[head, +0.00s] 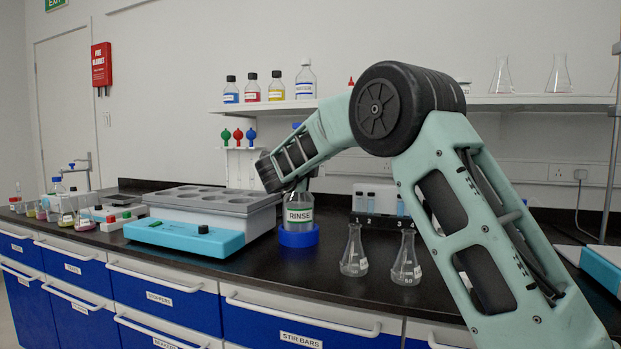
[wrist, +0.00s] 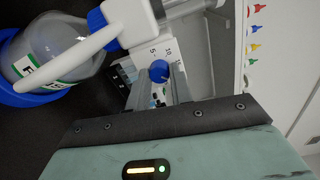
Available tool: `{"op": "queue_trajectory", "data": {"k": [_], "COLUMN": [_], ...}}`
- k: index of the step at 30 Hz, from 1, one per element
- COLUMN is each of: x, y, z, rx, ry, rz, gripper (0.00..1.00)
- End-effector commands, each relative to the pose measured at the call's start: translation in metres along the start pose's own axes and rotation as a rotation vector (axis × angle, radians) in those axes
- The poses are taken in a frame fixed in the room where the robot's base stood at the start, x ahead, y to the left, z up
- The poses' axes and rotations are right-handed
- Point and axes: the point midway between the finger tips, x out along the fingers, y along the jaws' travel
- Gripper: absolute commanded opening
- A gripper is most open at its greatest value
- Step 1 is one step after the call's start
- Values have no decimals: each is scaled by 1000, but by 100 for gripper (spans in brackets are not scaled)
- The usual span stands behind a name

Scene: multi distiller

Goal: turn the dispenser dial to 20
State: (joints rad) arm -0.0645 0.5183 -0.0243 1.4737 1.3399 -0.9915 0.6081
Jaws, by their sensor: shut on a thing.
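The dispenser stands on a bottle labelled RINSE (head: 299,212), which sits in a blue holder (head: 299,237) on the black bench. In the wrist view the bottle (wrist: 55,48) lies to the left, with the white dispenser body (wrist: 130,20) above it. The blue dial (wrist: 159,71) is beside a white scale face; 5 and 10 can be made out on it. My gripper (wrist: 158,84) is shut on the dial, one finger on each side. In the head view my arm hides the dial and the fingertips. The dial's exact setting cannot be read.
A grey multi-well block on a turquoise base (head: 185,238) stands close left of the bottle. Two glass flasks (head: 354,252) stand to its right. A rack with coloured pipettes (head: 238,150) is behind. A wall shelf (head: 510,101) with bottles and flasks runs above.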

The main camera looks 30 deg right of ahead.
Motion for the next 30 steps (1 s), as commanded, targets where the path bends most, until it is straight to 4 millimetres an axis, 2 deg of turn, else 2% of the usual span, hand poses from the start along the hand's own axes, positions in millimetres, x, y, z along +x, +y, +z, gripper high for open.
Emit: {"op": "queue_trajectory", "data": {"k": [9,21,22,30], "x": [0,0,0,0], "y": [3,2,2,1], "z": [-1,-1,-1,0], "rx": [65,68,68,68], "ry": [-1,0,0,-2], "rz": [4,4,4,2], "gripper": [0,0,30,31]}}
